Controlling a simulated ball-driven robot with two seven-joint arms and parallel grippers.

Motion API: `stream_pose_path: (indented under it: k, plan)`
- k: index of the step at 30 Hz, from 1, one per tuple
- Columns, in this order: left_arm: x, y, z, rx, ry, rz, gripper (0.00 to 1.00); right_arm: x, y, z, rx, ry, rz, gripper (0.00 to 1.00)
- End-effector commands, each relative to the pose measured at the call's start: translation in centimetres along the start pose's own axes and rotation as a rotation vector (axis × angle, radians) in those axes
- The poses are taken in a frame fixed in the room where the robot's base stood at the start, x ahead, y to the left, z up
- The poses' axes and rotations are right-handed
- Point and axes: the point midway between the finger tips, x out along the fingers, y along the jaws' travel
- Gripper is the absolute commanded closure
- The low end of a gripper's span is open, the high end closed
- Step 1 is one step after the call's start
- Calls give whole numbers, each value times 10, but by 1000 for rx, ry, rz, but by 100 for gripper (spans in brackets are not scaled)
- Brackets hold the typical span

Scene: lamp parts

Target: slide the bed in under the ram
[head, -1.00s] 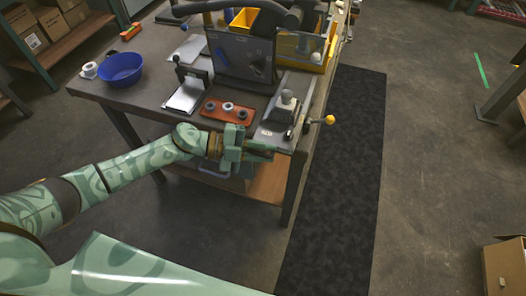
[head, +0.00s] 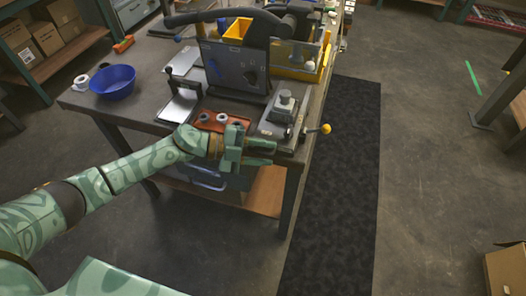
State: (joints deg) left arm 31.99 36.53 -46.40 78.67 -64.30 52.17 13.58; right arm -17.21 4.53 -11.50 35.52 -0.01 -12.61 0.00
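A grey flat plate (head: 271,129), which looks like the bed, lies at the table's near right corner. A stepped metal block (head: 286,104) stands on it. A lever with a yellow knob (head: 326,128) sticks out to its right. Behind stands a dark upright panel (head: 238,68) with a long black handle above it; I cannot make out the ram. My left gripper (head: 273,153) is at the table's front edge, just in front of the plate. Its two fingers are apart, pointing right, with nothing seen between them. My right gripper is not in view.
A red-brown tray (head: 203,127) with several round parts lies left of the plate, partly behind my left wrist. A small press-like stand (head: 182,105), a blue bowl (head: 113,82) and a white roll (head: 81,82) are further left. Yellow bins (head: 310,73) stand behind. The dark floor mat (head: 330,200) is clear.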

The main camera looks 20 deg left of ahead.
Motion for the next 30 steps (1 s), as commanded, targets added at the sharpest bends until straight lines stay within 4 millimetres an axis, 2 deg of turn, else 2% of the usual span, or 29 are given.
stream_pose_path:
  k: [5,8,11,21,25,30]
  plan:
    - [-3,-2,0,1,1,-2,67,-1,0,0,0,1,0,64]
    - [-15,-2,0,1,-1,-1,67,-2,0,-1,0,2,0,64]
    - [-37,-2,0,0,-2,-1,67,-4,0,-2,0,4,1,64]
    - [-127,0,0,0,-2,1,67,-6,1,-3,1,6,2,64]
    - [-149,0,1,-1,-2,1,67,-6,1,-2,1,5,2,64]
    - [-162,0,0,1,-1,0,67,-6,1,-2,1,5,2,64]
